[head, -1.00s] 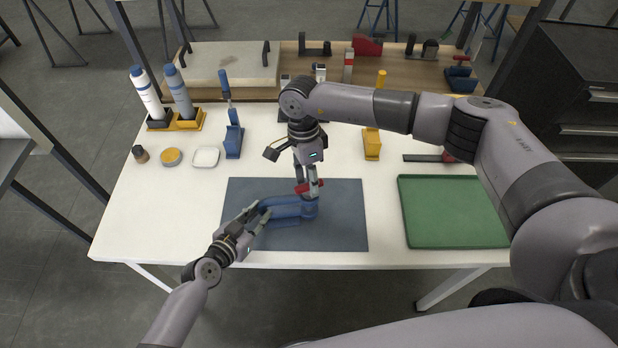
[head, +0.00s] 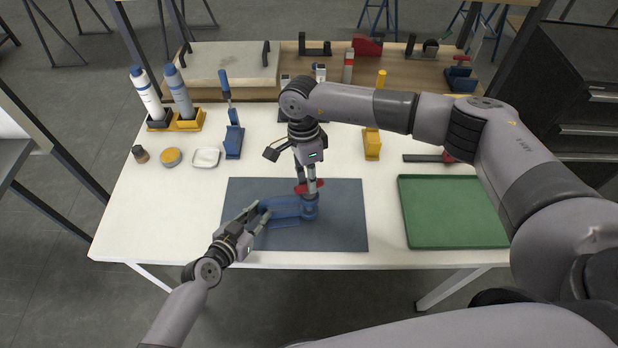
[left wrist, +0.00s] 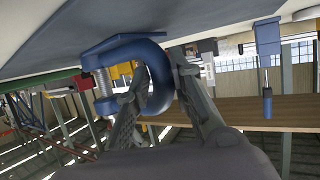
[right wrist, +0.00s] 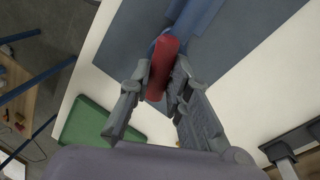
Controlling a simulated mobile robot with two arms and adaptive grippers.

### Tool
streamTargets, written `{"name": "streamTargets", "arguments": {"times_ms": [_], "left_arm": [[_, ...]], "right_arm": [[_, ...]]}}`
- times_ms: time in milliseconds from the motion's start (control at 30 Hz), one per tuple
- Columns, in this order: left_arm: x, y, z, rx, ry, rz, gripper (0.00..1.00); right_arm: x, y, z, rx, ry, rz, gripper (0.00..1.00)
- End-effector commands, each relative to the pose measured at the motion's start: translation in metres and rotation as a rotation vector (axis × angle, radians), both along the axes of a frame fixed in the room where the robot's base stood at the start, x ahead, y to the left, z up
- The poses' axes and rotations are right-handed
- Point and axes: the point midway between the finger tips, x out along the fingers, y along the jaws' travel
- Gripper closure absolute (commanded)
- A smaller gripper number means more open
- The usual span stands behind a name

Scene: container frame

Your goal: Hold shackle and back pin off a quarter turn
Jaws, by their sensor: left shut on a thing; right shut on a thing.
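The blue shackle (head: 285,207) lies on the dark mat (head: 345,225), its bow toward the left and its pin end toward the right. My left gripper (head: 256,216) is shut on the bow; the left wrist view shows its fingers on either side of the blue curve (left wrist: 158,85), with a threaded pin (left wrist: 103,82) across the far opening. My right gripper (head: 310,186) points down from above and is shut on the red pin head (head: 302,189). In the right wrist view the red bar (right wrist: 162,68) sits between the fingers, over the blue shackle.
A green tray (head: 450,243) stands at the right of the white table (head: 150,230). Bottles in yellow holders (head: 190,121), a white dish (head: 206,157), a blue stand (head: 233,142) and a yellow stand (head: 372,145) are behind the mat. The table left of the mat is clear.

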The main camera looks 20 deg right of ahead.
Motion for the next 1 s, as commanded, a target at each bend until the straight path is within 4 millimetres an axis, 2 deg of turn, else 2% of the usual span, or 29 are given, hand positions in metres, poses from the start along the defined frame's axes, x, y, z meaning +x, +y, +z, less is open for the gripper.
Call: {"name": "streamTargets", "arguments": {"times_ms": [367,1000], "left_arm": [[0.0,0.0006,-0.0007,0.002,-0.001,0.0,1.0],[0.0,0.0005,-0.0008,0.004,-0.001,0.0,1.0]], "right_arm": [[0.0001,0.0008,0.0005,0.0,0.0,0.084,1.0],[-0.0004,0.0032,0.0001,0.0,0.0,0.595,1.0]]}}
